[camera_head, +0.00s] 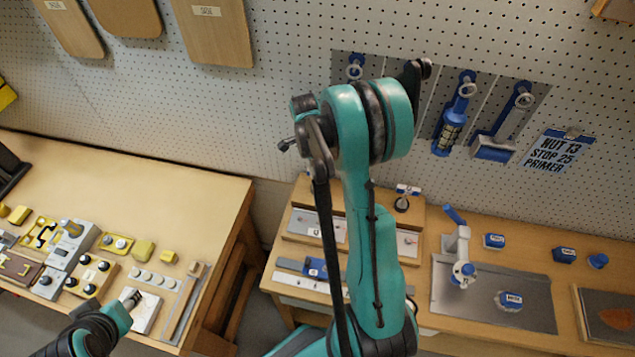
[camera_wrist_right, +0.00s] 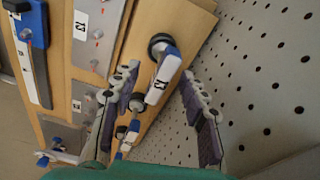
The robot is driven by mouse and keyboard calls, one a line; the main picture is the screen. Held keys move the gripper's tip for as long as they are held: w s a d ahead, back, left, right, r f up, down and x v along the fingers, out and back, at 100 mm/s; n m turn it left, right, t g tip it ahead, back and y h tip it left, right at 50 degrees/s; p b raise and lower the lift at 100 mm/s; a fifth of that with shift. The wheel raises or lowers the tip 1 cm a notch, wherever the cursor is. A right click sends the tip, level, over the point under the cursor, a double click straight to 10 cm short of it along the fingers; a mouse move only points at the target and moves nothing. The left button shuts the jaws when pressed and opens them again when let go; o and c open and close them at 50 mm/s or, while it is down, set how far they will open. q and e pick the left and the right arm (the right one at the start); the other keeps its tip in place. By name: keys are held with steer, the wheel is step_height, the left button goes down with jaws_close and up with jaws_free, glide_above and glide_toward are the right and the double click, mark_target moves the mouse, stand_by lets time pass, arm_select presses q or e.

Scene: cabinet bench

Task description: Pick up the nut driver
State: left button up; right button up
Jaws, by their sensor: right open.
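The blue-and-white tool labelled 13, which I take to be the nut driver (camera_wrist_right: 164,72), lies in the right wrist view with a round black end at its top. My right gripper (camera_wrist_right: 159,76) is open, with one finger on each side of this tool. I cannot tell whether the fingers touch it. In the head view a small blue-and-white item with a black knob (camera_head: 402,203) shows on the back ledge beside my right arm and may be the same tool. My right gripper is hidden there by its arm.
Grey labelled plates (camera_wrist_right: 97,38) and a blue-and-white bar (camera_wrist_right: 33,62) lie beside the tool. The pegboard wall (camera_wrist_right: 262,75) is close to the right finger. A clamp-like fixture (camera_head: 460,257) and blue labelled blocks (camera_head: 493,241) stand on the right bench.

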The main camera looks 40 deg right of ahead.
steer(key=f, duration=0.3)
steer(key=shift+d+f, duration=0.15)
steer(key=shift+d, duration=0.05)
jaws_close()
steer(key=shift+r, duration=0.4)
step_height(320, 180, up, 3)
steer(key=shift+a+r, duration=0.1)
steer(key=s+a, duration=1.1)
steer(key=a, duration=0.3)
steer(key=shift+s+f, duration=0.15)
steer(key=shift+f, duration=0.05)
